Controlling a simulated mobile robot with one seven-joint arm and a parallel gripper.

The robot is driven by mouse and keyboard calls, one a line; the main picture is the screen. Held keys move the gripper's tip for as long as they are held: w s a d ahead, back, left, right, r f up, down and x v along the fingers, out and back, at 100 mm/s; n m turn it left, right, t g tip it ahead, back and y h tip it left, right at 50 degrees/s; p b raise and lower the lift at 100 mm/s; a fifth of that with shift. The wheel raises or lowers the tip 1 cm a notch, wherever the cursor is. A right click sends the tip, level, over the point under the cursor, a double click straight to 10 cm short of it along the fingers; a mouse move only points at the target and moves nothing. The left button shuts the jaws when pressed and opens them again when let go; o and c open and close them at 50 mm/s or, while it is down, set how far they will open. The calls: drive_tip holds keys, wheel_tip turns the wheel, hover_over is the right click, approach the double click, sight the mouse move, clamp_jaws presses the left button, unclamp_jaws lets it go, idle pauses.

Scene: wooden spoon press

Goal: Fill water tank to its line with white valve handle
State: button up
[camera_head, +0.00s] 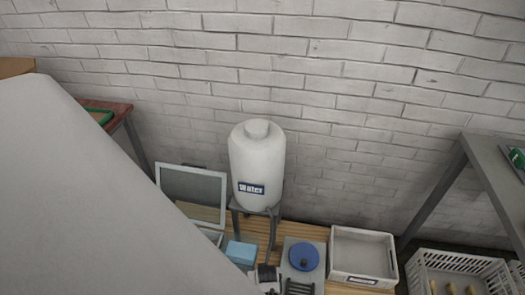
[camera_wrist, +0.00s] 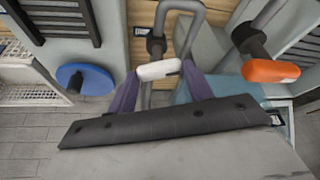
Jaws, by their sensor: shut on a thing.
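The white water tank (camera_head: 257,160), with a "Water" label, stands upright on a dark legged stand in the head view. No water level or fill line can be made out on it. In the wrist view, the white valve handle (camera_wrist: 158,70) sits on a dark fitting of a grey pipe, between the two fingers of my gripper (camera_wrist: 160,78). My gripper is shut on this handle. The gripper does not show in the head view. How far the valve is turned cannot be told.
An orange valve handle (camera_wrist: 271,71) is on the pipe to the right, and a blue round knob (camera_wrist: 85,80) is at left. An empty pale crate (camera_head: 362,254) stands right of the blue disc (camera_head: 304,256). A white slotted basket (camera_head: 455,265) and grey table (camera_head: 500,185) stand at right.

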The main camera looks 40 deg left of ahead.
drive_tip(key=shift+w+n+g+y, duration=0.15)
drive_tip(key=shift+n+g, duration=0.25)
drive_tip(key=shift+n, duration=0.8)
drive_tip(key=shift+s+n+g+y, duration=0.1)
drive_tip(key=shift+n+g+y, duration=0.25)
drive_tip(key=shift+n, duration=0.85)
drive_tip(key=o, duration=1)
drive_tip(key=p+v, duration=0.1)
drive_tip(key=v, duration=1.3)
drive_tip(key=shift+w+a, duration=0.1)
drive_tip(key=shift+w, duration=0.05)
